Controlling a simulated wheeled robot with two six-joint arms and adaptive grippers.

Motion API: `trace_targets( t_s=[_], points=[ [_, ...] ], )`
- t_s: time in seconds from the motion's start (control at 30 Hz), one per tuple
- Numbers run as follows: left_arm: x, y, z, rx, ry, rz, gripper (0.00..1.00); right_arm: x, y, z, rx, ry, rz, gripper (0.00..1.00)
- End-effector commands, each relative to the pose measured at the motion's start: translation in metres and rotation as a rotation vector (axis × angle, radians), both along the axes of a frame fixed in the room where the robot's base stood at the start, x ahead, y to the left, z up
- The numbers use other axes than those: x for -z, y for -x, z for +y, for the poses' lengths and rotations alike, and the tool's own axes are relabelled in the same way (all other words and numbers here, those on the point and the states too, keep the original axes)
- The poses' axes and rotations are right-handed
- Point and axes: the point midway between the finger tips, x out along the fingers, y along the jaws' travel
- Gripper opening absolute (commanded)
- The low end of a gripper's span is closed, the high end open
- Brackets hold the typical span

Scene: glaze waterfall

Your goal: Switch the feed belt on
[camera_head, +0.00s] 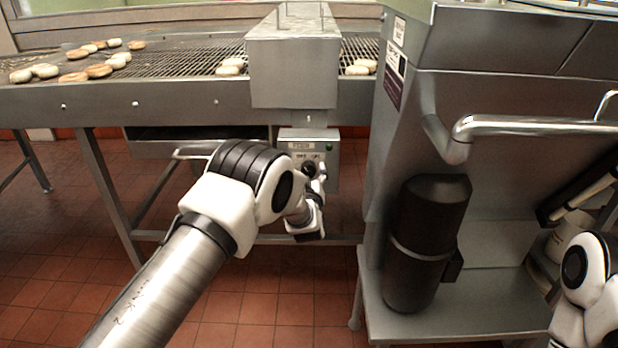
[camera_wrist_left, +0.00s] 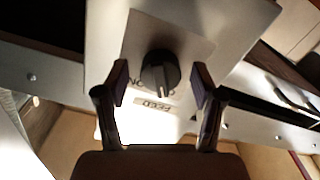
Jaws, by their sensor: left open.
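The feed control box (camera_head: 331,157) hangs below the conveyor, with a FEED label, a black rotary knob (camera_head: 309,168) and a small green lamp or button at its right. In the left wrist view the knob (camera_wrist_left: 160,72) stands on a pale plate, with the FEED label (camera_wrist_left: 153,103) upside down and part of ON showing at its left. I cannot tell for sure which way the knob points. My left gripper (camera_wrist_left: 161,84) is open, its two fingers on either side of the knob with gaps between. In the head view my left wrist partly covers the box. My right gripper is out of view.
The feed belt (camera_head: 190,58) carries several buns (camera_head: 75,77) and passes under a metal hood (camera_head: 293,60). A steel machine (camera_head: 480,110) with a tubular rail (camera_head: 530,125) and a black motor (camera_head: 428,240) stands to the right. The tiled floor under the belt is mostly clear.

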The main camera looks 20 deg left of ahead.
Motion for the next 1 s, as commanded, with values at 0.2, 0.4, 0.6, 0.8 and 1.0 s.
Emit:
trace_targets(
  t_s=[0.2,0.4,0.6,0.8,1.0],
  points=[
    [0.0000,-0.0001,0.0001,0.000,-0.001,0.001,0.57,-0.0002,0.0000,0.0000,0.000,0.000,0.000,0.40],
    [0.0001,0.0000,0.0001,0.000,-0.001,0.001,0.08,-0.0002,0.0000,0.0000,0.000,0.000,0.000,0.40],
    [0.0001,0.0001,0.0002,0.000,-0.006,0.003,0.08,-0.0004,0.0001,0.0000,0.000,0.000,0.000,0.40],
    [-0.0002,0.0002,0.0002,0.000,-0.047,0.014,0.08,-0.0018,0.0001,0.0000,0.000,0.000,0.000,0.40],
    [-0.0006,0.0002,0.0005,0.000,-0.150,0.044,0.08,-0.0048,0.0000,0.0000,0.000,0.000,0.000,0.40]
  ],
)
